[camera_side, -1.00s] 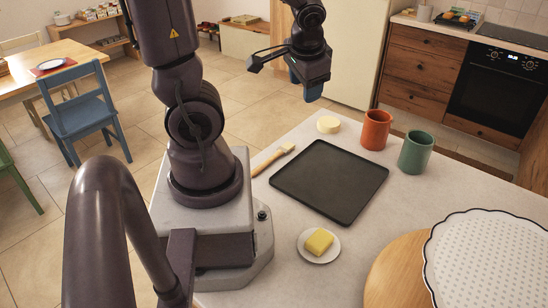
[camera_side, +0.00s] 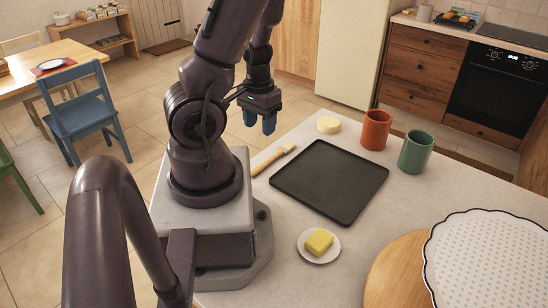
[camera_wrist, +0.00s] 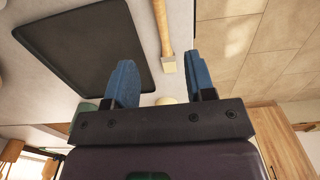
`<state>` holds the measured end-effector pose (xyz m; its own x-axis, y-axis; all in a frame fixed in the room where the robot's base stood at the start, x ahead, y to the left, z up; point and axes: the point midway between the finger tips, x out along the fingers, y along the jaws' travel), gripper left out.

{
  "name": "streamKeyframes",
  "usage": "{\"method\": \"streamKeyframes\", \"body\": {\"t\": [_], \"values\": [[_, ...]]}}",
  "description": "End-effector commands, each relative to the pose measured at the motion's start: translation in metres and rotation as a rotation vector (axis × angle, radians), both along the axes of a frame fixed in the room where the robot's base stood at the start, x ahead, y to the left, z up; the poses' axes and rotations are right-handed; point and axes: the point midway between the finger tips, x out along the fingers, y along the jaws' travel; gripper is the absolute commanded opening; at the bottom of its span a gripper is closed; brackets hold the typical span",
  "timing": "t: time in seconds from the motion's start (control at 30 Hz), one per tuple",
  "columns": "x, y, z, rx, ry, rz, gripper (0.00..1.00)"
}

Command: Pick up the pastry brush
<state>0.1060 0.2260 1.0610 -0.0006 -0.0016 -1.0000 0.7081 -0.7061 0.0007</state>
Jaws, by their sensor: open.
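The pastry brush (camera_side: 273,159) lies on the light counter between my arm's base and the black tray. It has a wooden handle and pale bristles. My gripper (camera_side: 259,124) points down with blue fingers and is above and beyond the brush, apart from it. In the wrist view the brush (camera_wrist: 164,38) is at top centre, bristle end nearest the fingers. My gripper (camera_wrist: 163,85) is open there, with nothing between its fingers.
The black tray (camera_side: 330,181) lies right of the brush. A pale round block (camera_side: 328,125), an orange mug (camera_side: 376,129) and a green mug (camera_side: 415,151) stand behind it. A plate (camera_side: 305,252) with butter (camera_side: 318,241) is in front. The counter edge is close to the brush.

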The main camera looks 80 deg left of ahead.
Motion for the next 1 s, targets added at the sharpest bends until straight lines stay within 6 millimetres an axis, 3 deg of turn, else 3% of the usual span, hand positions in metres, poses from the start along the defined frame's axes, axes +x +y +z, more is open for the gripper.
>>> {"method": "streamKeyframes", "body": {"t": [0.5, 1.0], "values": [[-0.001, 0.001, -0.060, 0.001, 0.001, 0.003, 0.50], [0.000, 0.001, -0.086, 0.004, -0.004, 0.002, 0.50]]}}
